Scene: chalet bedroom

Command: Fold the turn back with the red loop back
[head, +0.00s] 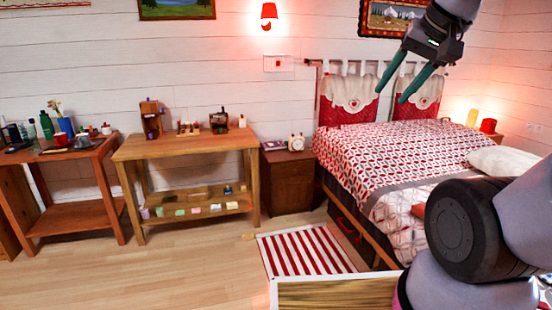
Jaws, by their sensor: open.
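The bed (385,150) stands at the right with a red and white patterned cover. A grey band (415,186) crosses the cover, and a paler patterned part (385,212) hangs at the near side edge. A small red-orange patch (418,210) shows beside my arm; I cannot tell whether it is the red loop. My gripper (391,97) is open and empty, pointing down in front of the headboard cushions, high and apart from the cover. My arm hides the near right part of the bed.
A nightstand (288,183) with a clock (296,142) stands left of the bed. A wooden table (185,150) and a desk (60,155) line the wall. A striped rug (305,250) lies beside the bed. A white pillow (505,160) lies at the right. Floor at left is clear.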

